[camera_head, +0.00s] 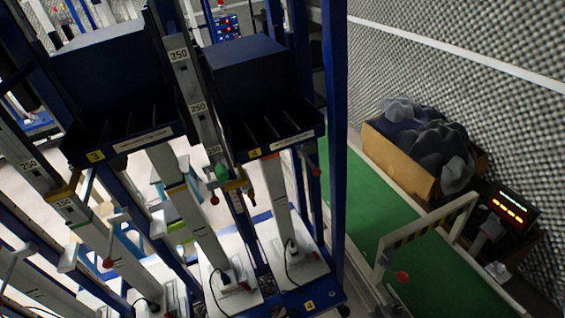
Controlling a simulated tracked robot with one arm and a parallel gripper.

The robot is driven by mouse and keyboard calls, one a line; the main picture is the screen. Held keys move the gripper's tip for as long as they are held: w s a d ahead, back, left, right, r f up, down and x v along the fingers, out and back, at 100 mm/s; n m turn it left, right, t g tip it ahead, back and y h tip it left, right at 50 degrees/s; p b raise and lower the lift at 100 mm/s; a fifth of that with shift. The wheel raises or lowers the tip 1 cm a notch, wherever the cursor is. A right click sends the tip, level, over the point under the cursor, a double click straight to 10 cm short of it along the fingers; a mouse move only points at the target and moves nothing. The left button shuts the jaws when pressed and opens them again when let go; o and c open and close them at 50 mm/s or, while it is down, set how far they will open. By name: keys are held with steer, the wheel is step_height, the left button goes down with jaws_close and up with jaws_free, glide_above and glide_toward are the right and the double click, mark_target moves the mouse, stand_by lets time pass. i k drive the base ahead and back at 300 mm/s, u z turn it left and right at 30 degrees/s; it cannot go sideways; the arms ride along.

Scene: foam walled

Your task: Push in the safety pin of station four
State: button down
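Station four (265,150) stands in the centre, a dark blue tray with a yellow "4" label on its front, on a tall frame. A second yellow "4" label (309,306) is on its base. A red ball knob (318,172) shows at the right end of the tray's underside. Another red knob (214,200) and a green knob (221,171) sit on the scaled upright just left of station four. I cannot tell which of these parts is the safety pin, or whether it is in or out. My gripper is not in view.
Station three (96,155) stands close on the left, with scaled uprights between. A blue post (335,120) rises right of station four. A green walkway (365,215), striped barrier (425,230), cardboard box (400,160) of grey foam and lit panel (510,208) lie further right.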

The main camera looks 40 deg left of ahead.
mark_target(317, 172)
steer(key=u, duration=0.6)
steer(key=i, duration=0.9)
steer(key=u, duration=0.65)
